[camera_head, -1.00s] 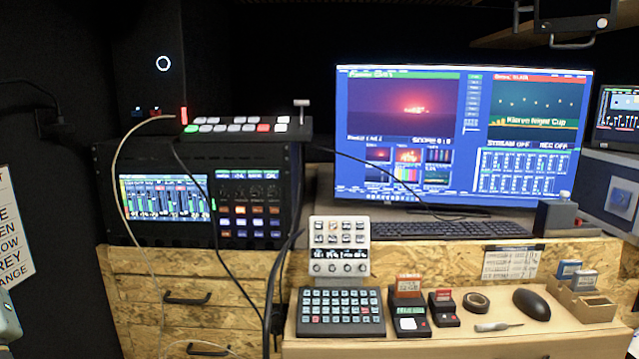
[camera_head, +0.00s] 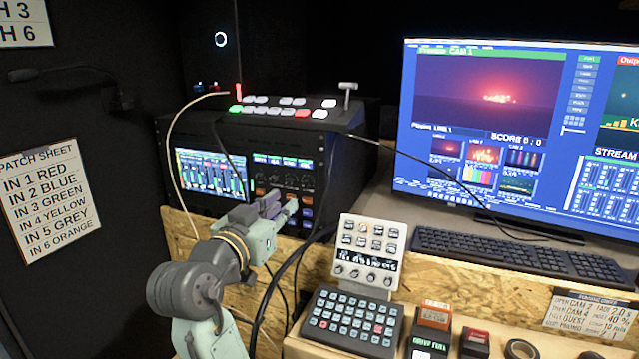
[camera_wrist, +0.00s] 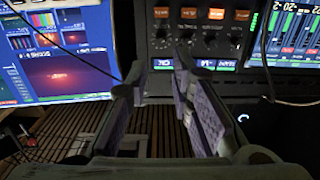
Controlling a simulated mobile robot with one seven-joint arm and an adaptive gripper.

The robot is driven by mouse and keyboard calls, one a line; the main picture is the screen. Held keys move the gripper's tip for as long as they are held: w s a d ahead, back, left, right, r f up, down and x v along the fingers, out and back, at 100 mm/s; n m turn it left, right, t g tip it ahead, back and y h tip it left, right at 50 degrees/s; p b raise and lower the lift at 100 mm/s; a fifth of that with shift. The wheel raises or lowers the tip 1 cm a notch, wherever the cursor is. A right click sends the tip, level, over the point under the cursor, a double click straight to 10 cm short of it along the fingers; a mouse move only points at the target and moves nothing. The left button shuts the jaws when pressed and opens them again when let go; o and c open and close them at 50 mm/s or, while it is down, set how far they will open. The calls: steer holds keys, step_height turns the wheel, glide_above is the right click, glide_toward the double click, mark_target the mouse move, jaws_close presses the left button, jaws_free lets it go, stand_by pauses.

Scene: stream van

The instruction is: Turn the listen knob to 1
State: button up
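The black rack unit (camera_head: 330,165) has a panel with a row of small dark knobs (camera_head: 290,180), lit labels and lit buttons. The knobs show close up in the wrist view (camera_wrist: 185,42), which is upside down. The knob labels are too small for me to tell which is the listen knob or where it points. My gripper (camera_head: 280,201) is in front of this panel and hides part of it. In the wrist view its two fingers (camera_wrist: 159,72) are apart with nothing between them, and their tips are just short of the knob row.
A white control box (camera_head: 368,255) with knobs and a dark keypad (camera_head: 352,320) stand right of my arm. Black and pale cables hang near the rack. A monitor (camera_head: 490,130) and keyboard (camera_head: 520,257) are at the right. A patch sheet (camera_head: 48,200) is on the left wall.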

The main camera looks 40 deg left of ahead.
mark_target(304, 185)
steer(key=p+x, duration=0.3)
steer(key=x, duration=0.7)
steer(key=shift+a, duration=0.15)
steer(key=shift+c, duration=0.3)
jaws_close()
